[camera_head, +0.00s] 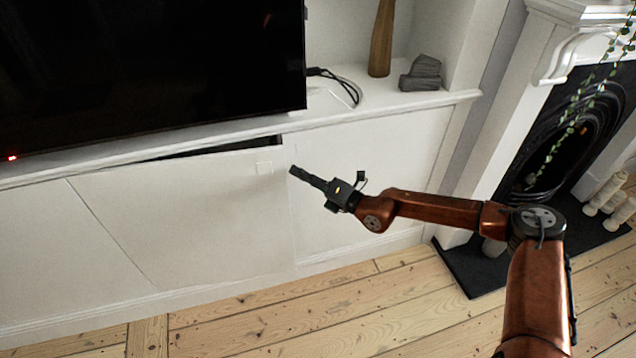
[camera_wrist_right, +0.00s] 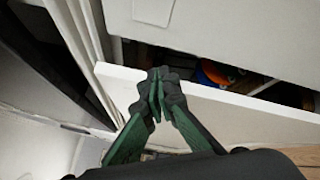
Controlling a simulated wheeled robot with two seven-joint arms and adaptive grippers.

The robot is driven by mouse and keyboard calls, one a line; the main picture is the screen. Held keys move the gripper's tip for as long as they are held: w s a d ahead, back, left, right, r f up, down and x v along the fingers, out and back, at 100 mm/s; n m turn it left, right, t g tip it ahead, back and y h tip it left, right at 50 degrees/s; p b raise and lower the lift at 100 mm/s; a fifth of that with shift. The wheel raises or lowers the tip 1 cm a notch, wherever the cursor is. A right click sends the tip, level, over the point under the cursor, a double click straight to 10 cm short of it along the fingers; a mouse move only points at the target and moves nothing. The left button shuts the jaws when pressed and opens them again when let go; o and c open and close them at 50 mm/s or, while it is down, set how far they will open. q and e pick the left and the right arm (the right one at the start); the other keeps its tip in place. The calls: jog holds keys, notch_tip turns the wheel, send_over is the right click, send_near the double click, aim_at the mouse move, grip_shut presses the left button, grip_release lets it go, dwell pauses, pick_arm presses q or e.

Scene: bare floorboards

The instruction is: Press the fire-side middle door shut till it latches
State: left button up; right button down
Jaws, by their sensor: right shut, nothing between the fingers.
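The fire-side middle door (camera_head: 215,215) is a white cabinet door under the television. It stands ajar, with a dark gap along its top edge towards the right. My right gripper (camera_head: 293,171) is shut and empty, beside the door's upper right edge in the head view. In the right wrist view, the shut green-padded fingers (camera_wrist_right: 158,78) overlap the edge of a white panel, with a dark opening beyond. I cannot tell whether they touch it. My left gripper is not in view.
The television (camera_head: 150,65) stands on the white cabinet top, with black cables (camera_head: 335,78), a wooden vase (camera_head: 381,40) and a dark ornament (camera_head: 421,74). A fireplace (camera_head: 570,130) stands at right with pale candles (camera_head: 606,195). Floorboards (camera_head: 340,310) in front are clear.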

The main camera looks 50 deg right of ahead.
jog(key=s+d+f+m+h+p, duration=0.1)
jog(key=s+f+m+p, duration=0.15)
jog(key=s, duration=0.45)
jog(key=s+f+m+h+p, duration=0.1)
jog(key=s+f+m, duration=0.15)
jog(key=s, duration=0.45)
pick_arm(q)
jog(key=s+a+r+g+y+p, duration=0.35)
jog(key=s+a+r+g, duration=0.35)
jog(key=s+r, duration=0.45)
pick_arm(e)
jog(key=s+a+m, duration=0.1)
jog(key=s+a, duration=0.1)
jog(key=a, duration=0.8)
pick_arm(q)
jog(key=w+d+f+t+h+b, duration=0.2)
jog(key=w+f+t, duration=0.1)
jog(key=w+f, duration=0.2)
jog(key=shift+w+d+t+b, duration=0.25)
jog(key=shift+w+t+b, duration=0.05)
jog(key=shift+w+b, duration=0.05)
pick_arm(e)
jog(key=w+d+y, duration=0.1)
jog(key=w+d, duration=0.1)
jog(key=w, duration=1)
jog(key=shift+w+f, duration=0.3)
jog(key=shift+w, duration=0.05)
